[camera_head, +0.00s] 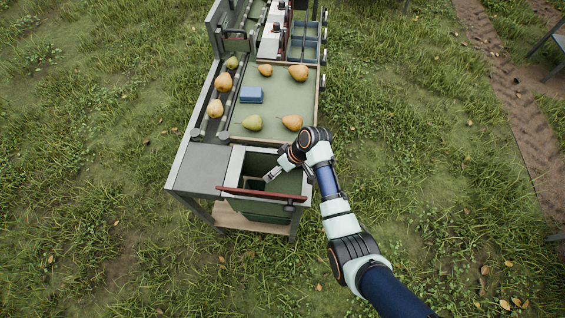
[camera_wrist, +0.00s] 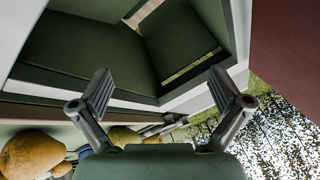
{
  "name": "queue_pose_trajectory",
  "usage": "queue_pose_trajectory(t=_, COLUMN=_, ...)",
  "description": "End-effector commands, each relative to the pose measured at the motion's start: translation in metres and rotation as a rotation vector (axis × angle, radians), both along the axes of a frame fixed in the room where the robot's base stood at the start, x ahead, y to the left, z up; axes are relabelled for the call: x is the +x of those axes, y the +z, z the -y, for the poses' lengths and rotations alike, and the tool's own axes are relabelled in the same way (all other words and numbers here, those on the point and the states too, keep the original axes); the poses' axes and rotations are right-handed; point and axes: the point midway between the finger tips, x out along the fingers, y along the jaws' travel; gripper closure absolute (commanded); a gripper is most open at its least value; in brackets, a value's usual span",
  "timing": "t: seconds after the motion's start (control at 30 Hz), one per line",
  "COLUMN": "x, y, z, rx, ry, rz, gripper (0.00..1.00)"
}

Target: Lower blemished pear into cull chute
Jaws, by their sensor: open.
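The cull chute (camera_head: 232,170) is a green-lined open box with a pale rim at the near end of the bench. Its dark green inside also fills the top of the wrist view (camera_wrist: 85,45). My gripper (camera_head: 267,179) reaches over the chute's mouth from the right. In the wrist view my gripper (camera_wrist: 160,88) has its two fingers spread wide, with nothing between them. I see no pear in the visible part of the chute; some of its inside is hidden by my arm and the front bar. I cannot tell which pear is blemished.
A dark red bar (camera_head: 262,195) crosses the chute's front. Pears, including a green one (camera_head: 252,122) and an orange one (camera_head: 292,122), lie on the green tray (camera_head: 275,95) behind, around a blue block (camera_head: 251,95). More pears (camera_head: 215,108) line the left lane. Grass surrounds the bench.

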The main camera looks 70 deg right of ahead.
Motion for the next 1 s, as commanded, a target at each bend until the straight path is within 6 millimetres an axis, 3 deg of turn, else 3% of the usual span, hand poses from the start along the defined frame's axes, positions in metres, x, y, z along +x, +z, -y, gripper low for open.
queue_pose_trajectory(t=0.3, x=-0.036, y=0.068, z=0.011, rx=-0.004, ry=-0.004, rz=0.002, gripper=0.0)
queue_pose_trajectory(t=0.43, x=-0.045, y=0.086, z=0.013, rx=-0.003, ry=-0.002, rz=0.003, gripper=0.0)
queue_pose_trajectory(t=1.0, x=-0.049, y=0.093, z=0.013, rx=-0.001, ry=-0.001, rz=0.0, gripper=0.0)
